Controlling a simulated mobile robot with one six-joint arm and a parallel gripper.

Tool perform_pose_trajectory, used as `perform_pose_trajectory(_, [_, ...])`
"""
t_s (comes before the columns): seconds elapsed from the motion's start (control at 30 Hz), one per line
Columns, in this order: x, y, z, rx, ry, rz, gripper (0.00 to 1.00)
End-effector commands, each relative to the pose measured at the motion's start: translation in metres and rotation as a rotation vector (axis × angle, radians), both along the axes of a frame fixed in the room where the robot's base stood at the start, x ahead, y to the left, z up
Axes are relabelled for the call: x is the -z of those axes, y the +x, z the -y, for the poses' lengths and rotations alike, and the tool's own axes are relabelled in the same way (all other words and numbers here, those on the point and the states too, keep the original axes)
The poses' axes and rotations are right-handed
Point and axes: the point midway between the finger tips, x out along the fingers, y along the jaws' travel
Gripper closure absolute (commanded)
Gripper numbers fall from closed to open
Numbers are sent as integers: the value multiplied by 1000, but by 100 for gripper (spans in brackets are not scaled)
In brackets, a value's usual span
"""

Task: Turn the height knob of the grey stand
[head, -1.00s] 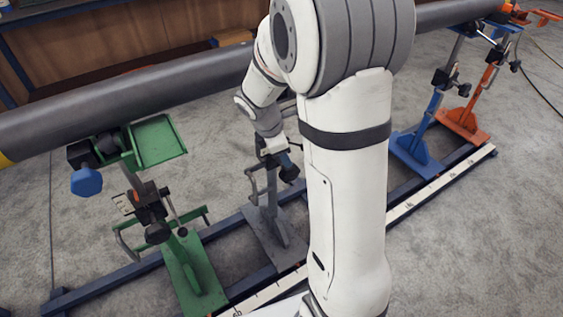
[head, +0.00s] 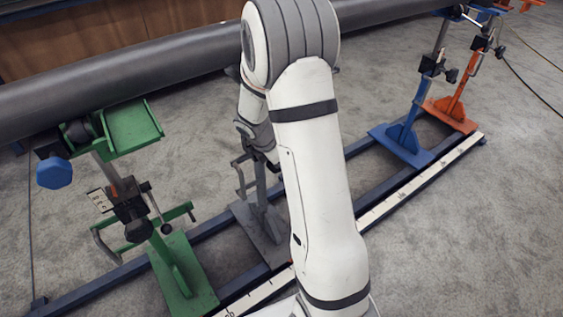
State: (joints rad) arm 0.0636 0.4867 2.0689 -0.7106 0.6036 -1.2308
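The grey stand (head: 261,188) is left of the middle in the head view, between the green stand and the blue stand. Its column rises from a flat base plate on the rail. A bent grey handle shows on its left side. My arm covers its upper right part, so I cannot see its height knob. My wrist comes down behind my upper arm just above the stand.
The green stand (head: 178,262) is on the left, with a blue knob (head: 54,172) near its top. The blue stand (head: 404,140) and orange stand (head: 452,108) are on the right. A long dark pipe (head: 120,80) runs above, and a rail with a white scale (head: 420,192) runs below.

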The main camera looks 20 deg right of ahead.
Motion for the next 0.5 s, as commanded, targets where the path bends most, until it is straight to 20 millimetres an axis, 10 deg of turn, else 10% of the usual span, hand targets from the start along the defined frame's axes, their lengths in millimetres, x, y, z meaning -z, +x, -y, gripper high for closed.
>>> perform_pose_trajectory(0.5, [0,0,0,1,0,0,80])
